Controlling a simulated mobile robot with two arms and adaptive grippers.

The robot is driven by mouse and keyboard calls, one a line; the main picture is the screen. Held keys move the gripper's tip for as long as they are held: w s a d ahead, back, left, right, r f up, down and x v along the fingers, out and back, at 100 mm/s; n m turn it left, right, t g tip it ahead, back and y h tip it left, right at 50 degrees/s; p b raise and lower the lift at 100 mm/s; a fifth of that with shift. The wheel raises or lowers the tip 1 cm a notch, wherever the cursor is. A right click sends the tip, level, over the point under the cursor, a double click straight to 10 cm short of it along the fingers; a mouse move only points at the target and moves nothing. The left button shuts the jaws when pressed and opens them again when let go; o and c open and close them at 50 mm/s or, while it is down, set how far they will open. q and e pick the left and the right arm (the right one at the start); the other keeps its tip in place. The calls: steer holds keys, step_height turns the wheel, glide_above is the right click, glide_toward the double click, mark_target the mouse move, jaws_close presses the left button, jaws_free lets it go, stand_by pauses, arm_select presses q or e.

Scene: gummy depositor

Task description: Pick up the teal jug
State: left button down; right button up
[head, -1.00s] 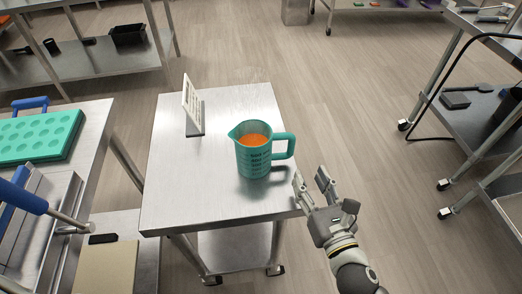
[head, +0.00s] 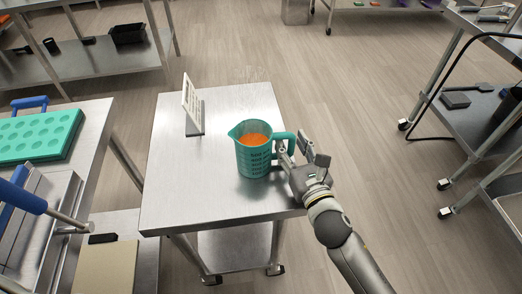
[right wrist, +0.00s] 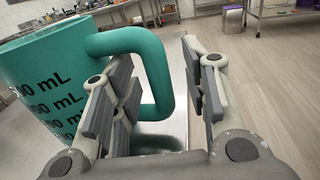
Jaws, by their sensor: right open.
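The teal jug (head: 252,158) stands upright on a small steel table (head: 195,200), with orange contents showing in its top. Its handle points right, toward my right gripper (head: 301,152). The right gripper is open at the handle. In the right wrist view the jug (right wrist: 35,75) with its black volume marks fills the left side, and its handle (right wrist: 160,75) runs between the two fingers of the gripper (right wrist: 160,105). One finger is between the jug body and the handle's outer bar, the other outside it. I cannot tell whether either touches. My left gripper is not in view.
A white sign (head: 191,105) stands on the table behind and left of the jug. A bench with a teal mould tray (head: 38,135) is at the left. A grey cart (head: 485,140) stands at the far right. The floor between is clear.

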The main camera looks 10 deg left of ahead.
steer(key=shift+w+a, duration=0.1)
steer(key=shift+w, duration=0.15)
jaws_close()
steer(key=shift+r, duration=0.2)
stand_by(0.3)
